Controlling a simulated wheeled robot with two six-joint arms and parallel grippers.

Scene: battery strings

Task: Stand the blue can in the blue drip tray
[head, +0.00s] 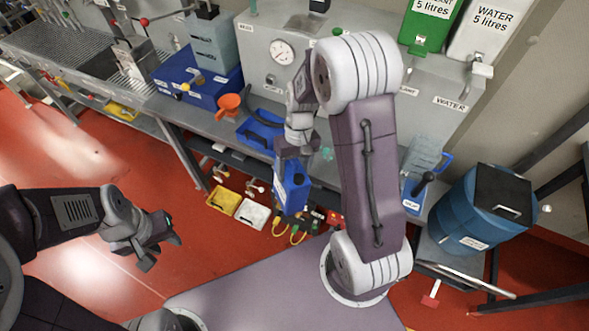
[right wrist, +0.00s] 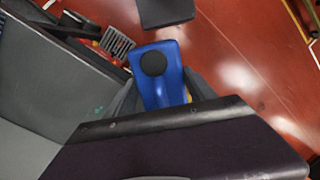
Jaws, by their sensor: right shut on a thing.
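The blue can (head: 291,190) hangs in my right gripper (head: 294,153), in front of the bench edge and a little below the bench top. In the right wrist view the blue can (right wrist: 170,88), with a round black cap, is between the two fingers of my right gripper (right wrist: 160,92). A shallow blue tray (head: 251,138), which looks like the drip tray, sits on the bench, left of and behind the right gripper. The arm hides part of the bench. My left gripper (head: 163,246) is open and empty over the red floor.
An orange funnel (head: 228,103) stands left of the tray. A clear jug (head: 425,155) is on the right, near a blue drum (head: 468,214). Yellow (head: 224,199) and white (head: 252,213) bins sit below the bench. The grey tank (head: 262,62) with a gauge backs the bench.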

